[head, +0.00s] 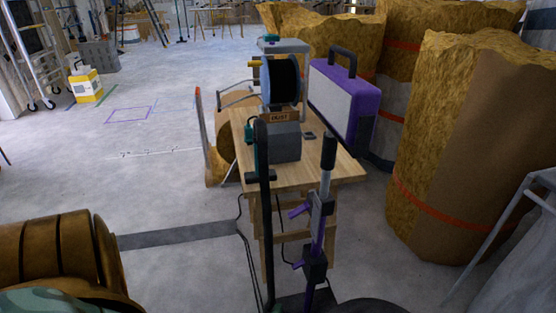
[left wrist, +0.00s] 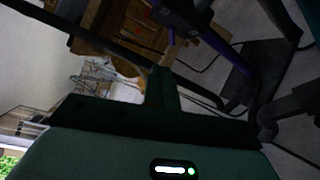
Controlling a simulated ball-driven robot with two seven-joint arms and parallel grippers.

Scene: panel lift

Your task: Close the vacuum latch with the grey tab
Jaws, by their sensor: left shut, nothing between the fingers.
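An upright black pole (head: 264,215) with teal fittings stands in front of the workbench in the head view. Beside it on the right is a dark pole (head: 327,155) with a grey section and purple levers (head: 299,211). I cannot make out which part is the vacuum latch or its grey tab. My left gripper (left wrist: 163,85) shows dark green in the left wrist view, shut and empty. A purple and black part (left wrist: 196,25) shows above it in that view, apart from the fingers. I cannot pick out this gripper clearly in the head view. My right gripper is not in view.
A wooden workbench (head: 318,172) carries a dark reel (head: 281,80) and a grey box (head: 286,142). Large insulation rolls (head: 450,150) fill the right. Cables hang near the poles. The floor at left (head: 150,180) is mostly clear.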

